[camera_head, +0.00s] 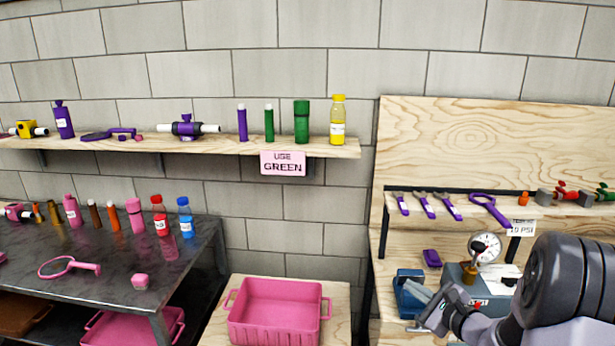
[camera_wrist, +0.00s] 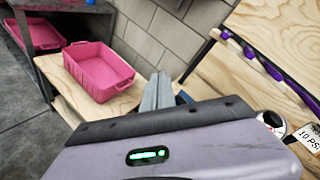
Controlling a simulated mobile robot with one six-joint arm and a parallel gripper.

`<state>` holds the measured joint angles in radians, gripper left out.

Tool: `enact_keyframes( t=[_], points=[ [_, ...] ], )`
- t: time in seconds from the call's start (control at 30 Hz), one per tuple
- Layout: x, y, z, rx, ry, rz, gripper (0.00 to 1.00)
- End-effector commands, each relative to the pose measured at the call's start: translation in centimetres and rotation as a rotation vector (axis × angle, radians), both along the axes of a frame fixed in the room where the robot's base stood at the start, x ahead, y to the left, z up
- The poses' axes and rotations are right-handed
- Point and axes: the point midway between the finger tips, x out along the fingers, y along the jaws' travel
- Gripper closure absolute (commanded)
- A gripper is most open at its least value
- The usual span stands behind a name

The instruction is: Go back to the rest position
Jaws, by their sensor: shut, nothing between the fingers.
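My gripper (camera_head: 430,306) is at the lower right in the head view, over the front of the wooden workbench, close to a blue vise-like block (camera_head: 408,290). Its fingers are shut with nothing between them. In the wrist view the closed grey fingers (camera_wrist: 157,92) point away over the bench, to the right of a pink bin. My arm covers the bench's lower right corner in the head view.
The empty pink bin (camera_head: 275,315) stands on a low wooden table left of my gripper. A gauge (camera_head: 484,247) stands on a grey device beside my arm. Purple tools (camera_head: 425,205) hang on the bench rack. A wall shelf (camera_head: 345,148) holds bottles and cylinders.

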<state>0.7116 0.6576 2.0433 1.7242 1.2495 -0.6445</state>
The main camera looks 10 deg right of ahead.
Motion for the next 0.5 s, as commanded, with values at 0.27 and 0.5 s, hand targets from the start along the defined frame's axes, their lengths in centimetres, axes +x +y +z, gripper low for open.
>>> enact_keyframes(
  t=[0.27,0.5],
  points=[
    [-11.7,24.8,10.6,-0.473,0.097,0.781,1.0],
    [-28.3,28.0,11.0,-1.247,0.171,1.161,1.0]
  ],
)
